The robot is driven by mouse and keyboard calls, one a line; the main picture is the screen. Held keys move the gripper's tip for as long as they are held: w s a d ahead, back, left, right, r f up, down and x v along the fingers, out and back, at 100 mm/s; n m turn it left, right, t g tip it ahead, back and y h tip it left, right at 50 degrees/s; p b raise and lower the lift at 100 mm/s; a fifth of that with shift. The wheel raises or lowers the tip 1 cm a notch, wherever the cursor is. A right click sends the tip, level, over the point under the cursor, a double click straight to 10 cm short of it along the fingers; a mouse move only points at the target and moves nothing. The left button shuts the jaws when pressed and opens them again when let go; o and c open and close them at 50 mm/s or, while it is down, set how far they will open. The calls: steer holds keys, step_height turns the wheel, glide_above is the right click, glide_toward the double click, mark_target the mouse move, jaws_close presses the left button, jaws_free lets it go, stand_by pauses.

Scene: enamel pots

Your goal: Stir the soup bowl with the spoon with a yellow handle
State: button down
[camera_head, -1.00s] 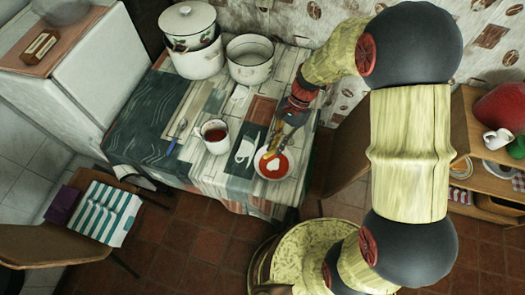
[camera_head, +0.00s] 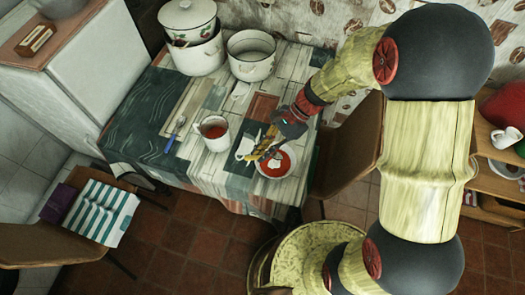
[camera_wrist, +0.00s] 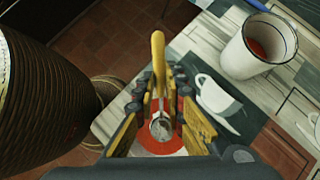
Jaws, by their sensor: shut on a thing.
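The soup bowl (camera_head: 290,171) is a white dish of red soup with a white blob, near the table's front right corner. My gripper (camera_head: 259,151) is over its left side and tilted. In the wrist view my gripper (camera_wrist: 163,82) is shut on the spoon's yellow handle (camera_wrist: 158,50). The spoon's metal head (camera_wrist: 160,128) shows between the fingers, against the red soup (camera_wrist: 178,138). I cannot tell whether it touches the soup. The fingers hide part of the spoon and bowl.
A white mug (camera_head: 214,137) with red liquid stands left of the bowl, and it also shows in the wrist view (camera_wrist: 250,58). A blue-handled spoon (camera_head: 176,133) lies further left. White enamel pots (camera_head: 251,68) stand at the back. A chair (camera_head: 350,150) is right of the table.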

steer(key=b, duration=0.3)
glide_above(262, 169)
steer(key=shift+d+f, duration=0.1)
steer(key=shift+f, duration=2.7)
steer(key=shift+w, duration=0.1)
